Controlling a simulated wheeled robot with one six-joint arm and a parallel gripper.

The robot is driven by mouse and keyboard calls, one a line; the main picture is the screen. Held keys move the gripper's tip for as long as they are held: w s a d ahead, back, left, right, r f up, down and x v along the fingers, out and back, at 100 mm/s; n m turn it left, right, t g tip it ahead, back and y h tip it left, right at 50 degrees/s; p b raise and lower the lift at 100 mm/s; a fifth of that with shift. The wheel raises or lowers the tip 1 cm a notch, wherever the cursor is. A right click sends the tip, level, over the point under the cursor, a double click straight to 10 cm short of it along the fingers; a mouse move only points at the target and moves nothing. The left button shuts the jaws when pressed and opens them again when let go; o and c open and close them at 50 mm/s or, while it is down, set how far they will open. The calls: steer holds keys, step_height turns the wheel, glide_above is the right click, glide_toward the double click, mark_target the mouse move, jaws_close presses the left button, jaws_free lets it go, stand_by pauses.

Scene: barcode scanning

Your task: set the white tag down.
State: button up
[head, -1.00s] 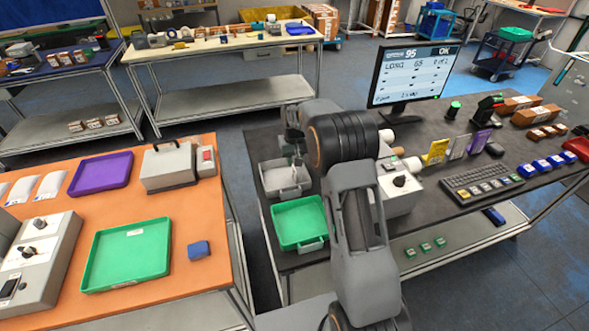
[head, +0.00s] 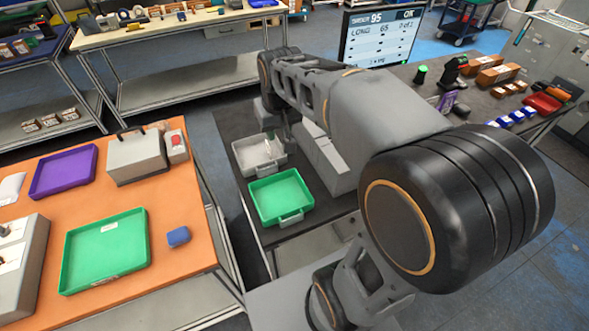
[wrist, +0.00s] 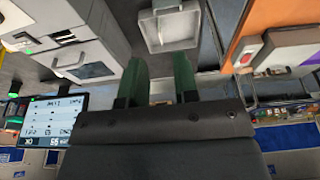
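My gripper (wrist: 158,66) shows in the wrist view with its two green fingers apart and nothing visible between them. It points towards the light grey tray (wrist: 186,30), which lies beyond the fingertips. In the head view the grey tray (head: 240,160) stands at the left end of the dark table, and my arm hides most of the gripper beside it. A small pale piece shows inside the tray in both views, but it is too small to tell whether it is the white tag.
A green tray (head: 278,193) stands in front of the grey tray on the dark table. A monitor (head: 380,38) stands behind my arm. The orange table (head: 180,272) at left holds a green tray (head: 105,250), a purple tray (head: 62,172) and a blue block (head: 178,236).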

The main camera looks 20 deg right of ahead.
steer(key=s+f+t, duration=0.2)
steer(key=s, duration=1)
steer(key=shift+a+f, duration=0.3)
steer(key=shift+a, duration=0.1)
stand_by(0.4)
